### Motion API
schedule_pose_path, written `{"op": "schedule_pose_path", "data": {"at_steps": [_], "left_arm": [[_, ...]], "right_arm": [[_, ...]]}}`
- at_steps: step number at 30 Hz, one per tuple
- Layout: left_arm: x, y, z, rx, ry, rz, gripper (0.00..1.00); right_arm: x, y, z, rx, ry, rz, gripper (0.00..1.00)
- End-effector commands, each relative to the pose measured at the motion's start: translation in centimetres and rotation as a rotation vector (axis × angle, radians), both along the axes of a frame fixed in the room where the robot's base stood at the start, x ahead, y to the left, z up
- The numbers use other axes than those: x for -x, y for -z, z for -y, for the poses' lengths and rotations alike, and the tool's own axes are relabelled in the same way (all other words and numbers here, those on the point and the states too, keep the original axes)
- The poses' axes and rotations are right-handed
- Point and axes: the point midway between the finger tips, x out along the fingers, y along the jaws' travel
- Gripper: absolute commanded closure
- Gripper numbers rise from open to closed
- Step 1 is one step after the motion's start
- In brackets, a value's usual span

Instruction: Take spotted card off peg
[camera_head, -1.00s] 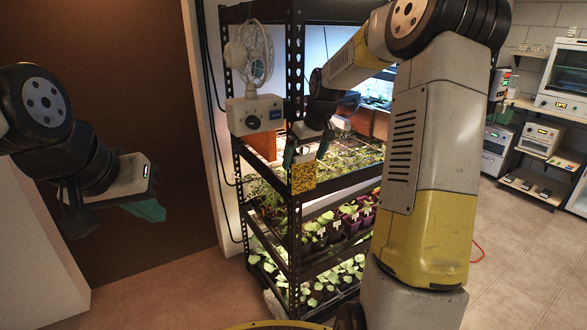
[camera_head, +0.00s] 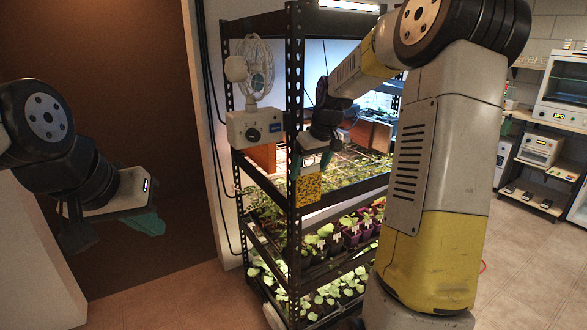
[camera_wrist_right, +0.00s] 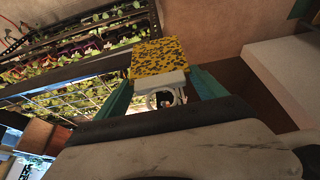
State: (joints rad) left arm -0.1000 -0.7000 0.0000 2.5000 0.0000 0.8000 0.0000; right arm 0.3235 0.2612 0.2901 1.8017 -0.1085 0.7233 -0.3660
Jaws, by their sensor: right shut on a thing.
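The spotted card (camera_head: 308,188), yellow with black spots, shows at the front corner post of the plant rack in the head view. My right gripper (camera_head: 312,160) is just above it, with teal fingers. In the right wrist view the card (camera_wrist_right: 160,57) lies beyond the fingertips of my right gripper (camera_wrist_right: 162,85), which is shut on its pale top part. A white ring-like part shows between the fingers. I cannot make out the peg or whether the card touches it. My left gripper (camera_head: 108,232) is open and empty at the left, away from the rack.
The black rack (camera_head: 294,110) holds several seedlings on its shelves. A white fan (camera_head: 256,72) on a control box (camera_head: 255,127) stands at its left corner, close to the card. Shelves with instruments (camera_head: 540,150) stand at the right. Open floor (camera_head: 515,265) lies in front.

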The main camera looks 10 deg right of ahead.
Motion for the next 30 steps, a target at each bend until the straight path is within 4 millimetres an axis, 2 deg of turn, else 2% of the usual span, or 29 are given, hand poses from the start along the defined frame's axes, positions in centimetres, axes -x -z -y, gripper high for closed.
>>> {"op": "schedule_pose_path", "data": {"at_steps": [9, 15, 21, 30], "left_arm": [[0.0, 0.0, 0.0, 0.0, 0.0, 0.0, 1.0], [0.0, 0.0, 0.0, 0.0, 0.0, 0.0, 1.0], [0.0, 0.0, 0.0, 0.0, 0.0, 0.0, 1.0], [0.0, 0.0, 0.0, 0.0, 0.0, 0.0, 1.0]], "right_arm": [[8.7, -0.1, 3.2, 0.002, 0.005, 0.001, 0.57], [12.6, 0.0, 4.5, 0.0, 0.004, 0.001, 0.57], [14.3, 0.0, 5.2, 0.001, 0.002, 0.001, 0.57], [14.6, 0.0, 5.3, 0.0, -0.001, 0.001, 0.57]]}}
